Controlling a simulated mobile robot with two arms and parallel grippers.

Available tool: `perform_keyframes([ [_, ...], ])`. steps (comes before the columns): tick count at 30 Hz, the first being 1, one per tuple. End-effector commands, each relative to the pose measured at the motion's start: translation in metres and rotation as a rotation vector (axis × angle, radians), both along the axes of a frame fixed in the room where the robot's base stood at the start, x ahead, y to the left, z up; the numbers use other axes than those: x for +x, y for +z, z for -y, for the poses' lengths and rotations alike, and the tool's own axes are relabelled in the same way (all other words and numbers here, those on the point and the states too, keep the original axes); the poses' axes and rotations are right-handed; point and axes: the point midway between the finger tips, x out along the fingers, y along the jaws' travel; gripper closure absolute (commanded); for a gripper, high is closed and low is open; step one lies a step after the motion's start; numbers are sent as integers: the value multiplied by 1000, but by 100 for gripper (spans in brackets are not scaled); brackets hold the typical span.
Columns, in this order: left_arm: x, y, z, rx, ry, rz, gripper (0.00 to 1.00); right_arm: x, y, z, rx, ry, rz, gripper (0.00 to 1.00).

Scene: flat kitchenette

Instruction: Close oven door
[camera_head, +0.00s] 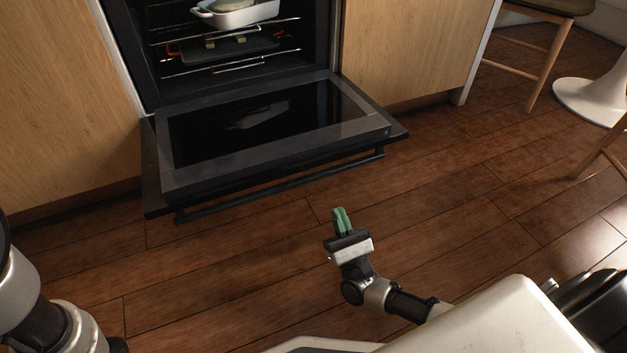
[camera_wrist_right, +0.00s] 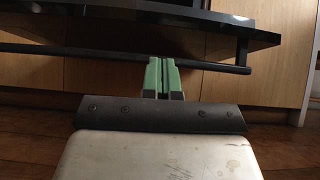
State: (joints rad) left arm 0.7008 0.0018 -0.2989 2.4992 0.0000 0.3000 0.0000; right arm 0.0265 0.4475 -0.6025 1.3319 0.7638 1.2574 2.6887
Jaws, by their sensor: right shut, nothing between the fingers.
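The oven door (camera_head: 270,129) hangs fully open, lying about level in front of the oven (camera_head: 236,55). Its dark handle bar (camera_head: 284,185) runs along the front edge. My right gripper (camera_head: 341,219) is shut and empty, with green fingers pointing toward the door, a little in front of the handle and apart from it in the head view. In the right wrist view the shut fingers (camera_wrist_right: 162,76) show in front of the handle bar (camera_wrist_right: 110,55), below the door's edge (camera_wrist_right: 190,17). Part of my left arm shows at the lower left, but its gripper is not visible.
A white dish (camera_head: 236,15) and a dark tray (camera_head: 228,50) sit on the oven racks. Wooden cabinets (camera_head: 412,50) flank the oven. Chair legs (camera_head: 553,65) and a white pedestal base (camera_head: 590,98) stand at the right. The wooden floor before the door is clear.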

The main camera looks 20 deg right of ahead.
Motion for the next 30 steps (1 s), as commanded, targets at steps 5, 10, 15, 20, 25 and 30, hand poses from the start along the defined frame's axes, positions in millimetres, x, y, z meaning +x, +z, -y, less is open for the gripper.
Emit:
perform_keyframes([
  [5,0,-5,0,0,0,0,100,4,-2,5,27,16,-10,100],
  [10,0,-16,0,0,-1,0,100,26,16,5,26,16,-6,100],
  [15,0,-28,0,0,-1,0,100,49,37,4,25,16,-6,100],
  [20,0,-35,0,0,-2,0,100,64,52,4,24,15,-8,100],
  [25,-1,-37,0,0,-2,0,100,71,59,4,23,16,-11,100],
  [30,-1,-36,0,-1,-4,0,100,71,60,4,23,16,-11,100],
])
